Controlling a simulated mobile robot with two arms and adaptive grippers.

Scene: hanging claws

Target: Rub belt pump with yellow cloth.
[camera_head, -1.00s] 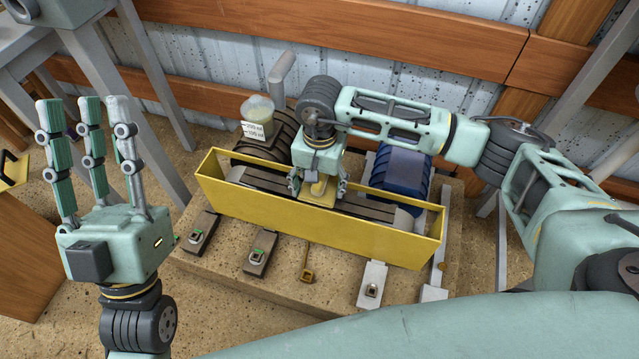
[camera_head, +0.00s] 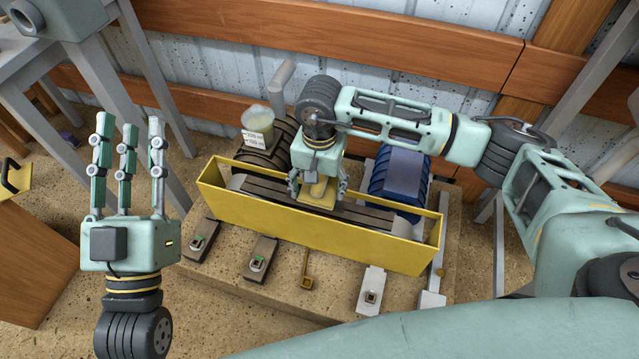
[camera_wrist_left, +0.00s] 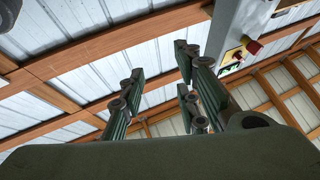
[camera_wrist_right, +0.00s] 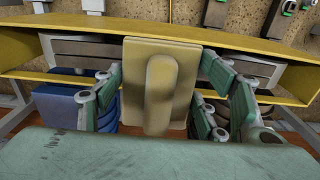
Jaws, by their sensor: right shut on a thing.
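The belt pump stands on a stone-like base (camera_head: 285,290). It has a brown ribbed housing (camera_head: 252,158), a blue ribbed motor (camera_head: 400,178), and a long yellow open guard (camera_head: 315,238) with dark belt strips (camera_head: 365,212) inside. My right gripper (camera_head: 318,186) is shut on the yellow cloth (camera_head: 316,197), a flat pad with a raised grip. In the right wrist view the cloth (camera_wrist_right: 160,85) lies between the fingers, over the dark belt area. Whether it touches the belt is hidden. My left gripper (camera_head: 129,145) is open, empty and upright, left of the pump.
A beaker (camera_head: 259,120) with pale liquid stands by the brown housing. Several switch-like fittings (camera_head: 260,258) line the base's front. A wooden box (camera_head: 30,260) is at the left. In the left wrist view a red button (camera_wrist_left: 254,47) is on a grey post.

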